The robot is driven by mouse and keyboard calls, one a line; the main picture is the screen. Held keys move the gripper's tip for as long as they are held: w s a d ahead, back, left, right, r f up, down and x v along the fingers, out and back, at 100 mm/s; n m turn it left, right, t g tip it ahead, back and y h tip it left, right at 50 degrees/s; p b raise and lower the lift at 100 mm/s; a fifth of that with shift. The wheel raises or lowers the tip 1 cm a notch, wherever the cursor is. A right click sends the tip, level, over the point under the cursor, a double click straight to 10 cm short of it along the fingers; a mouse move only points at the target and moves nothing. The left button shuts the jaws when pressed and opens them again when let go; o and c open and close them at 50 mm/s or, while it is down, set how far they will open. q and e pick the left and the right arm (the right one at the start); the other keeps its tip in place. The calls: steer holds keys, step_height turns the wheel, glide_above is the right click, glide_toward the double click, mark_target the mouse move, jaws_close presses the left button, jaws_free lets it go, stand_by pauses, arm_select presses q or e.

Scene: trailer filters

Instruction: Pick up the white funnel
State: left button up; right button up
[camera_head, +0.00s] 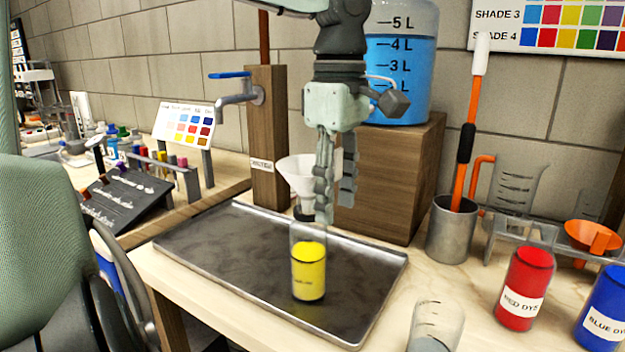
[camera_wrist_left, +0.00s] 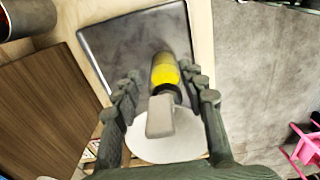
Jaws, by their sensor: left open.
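A clear cylinder of yellow liquid (camera_head: 309,268) stands on the tray below the fingertips. My right gripper is not in view.
The metal tray (camera_head: 215,250) lies on a pale wooden bench. A wooden post (camera_head: 267,130) with a tap and a wooden block (camera_head: 388,185) under a blue tank (camera_head: 398,75) stand behind. A metal cup (camera_head: 452,235), a red dye bottle (camera_head: 524,290) and an empty beaker (camera_head: 436,325) stand right.

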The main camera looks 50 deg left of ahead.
mark_target(339, 148)
arm_select(q)
steer(key=shift+c, duration=0.4)
jaws_close()
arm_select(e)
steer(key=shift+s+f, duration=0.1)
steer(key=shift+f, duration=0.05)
arm_select(q)
steer(key=shift+r, duration=0.15)
steer(key=shift+r, duration=0.55)
step_height(339, 148, up, 3)
steer(key=shift+f, duration=0.15)
steer(key=s+a+r, duration=0.7)
steer(key=s+a, duration=0.1)
steer(key=shift+a+b, duration=0.35)
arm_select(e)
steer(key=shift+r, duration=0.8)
